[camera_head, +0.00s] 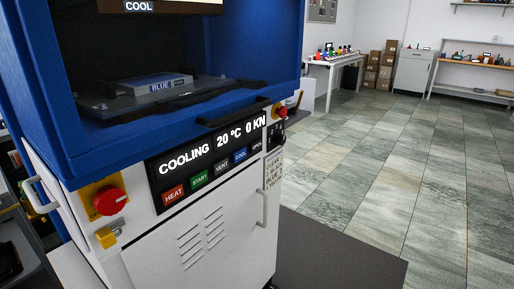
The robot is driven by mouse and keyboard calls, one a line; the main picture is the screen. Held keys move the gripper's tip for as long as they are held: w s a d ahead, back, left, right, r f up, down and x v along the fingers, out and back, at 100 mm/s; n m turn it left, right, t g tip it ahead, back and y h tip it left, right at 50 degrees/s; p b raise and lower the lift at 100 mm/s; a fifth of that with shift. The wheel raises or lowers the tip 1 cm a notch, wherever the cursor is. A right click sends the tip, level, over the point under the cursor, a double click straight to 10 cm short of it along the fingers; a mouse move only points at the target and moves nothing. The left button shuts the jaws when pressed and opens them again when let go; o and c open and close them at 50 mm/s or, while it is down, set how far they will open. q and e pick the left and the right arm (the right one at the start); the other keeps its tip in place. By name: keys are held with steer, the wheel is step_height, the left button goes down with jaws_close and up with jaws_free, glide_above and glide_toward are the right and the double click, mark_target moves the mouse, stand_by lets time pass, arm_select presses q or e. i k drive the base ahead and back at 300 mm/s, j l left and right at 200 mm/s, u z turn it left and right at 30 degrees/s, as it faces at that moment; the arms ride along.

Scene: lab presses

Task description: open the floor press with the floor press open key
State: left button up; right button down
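The floor press has a blue upper frame (130,150) and a white lower cabinet (205,240), and fills the left half of the head view. Its display (210,147) reads "COOLING 20 °C 0 KN". Below it is a row of keys: red HEAT (173,195), green START (200,180), dark VENT (221,168), blue COOL (240,156) and dark OPEN (256,146) at the right end. In the press bay, a plate marked BLUE (158,85) lies on a dark platen (185,94). Neither of my grippers is in view.
Red stop buttons sit at the front left (110,201) and right (282,112) of the press. A door handle (263,208) sticks out of the cabinet. A dark mat (335,255) lies at right. The tiled floor (420,180) is clear; tables and boxes (381,68) stand far back.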

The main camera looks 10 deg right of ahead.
mark_target(256, 145)
steer(key=i+l+u, duration=0.1)
steer(key=i, duration=0.4)
steer(key=i+l+u, duration=0.1)
steer(key=i+l, duration=0.2)
steer(key=i, duration=0.15)
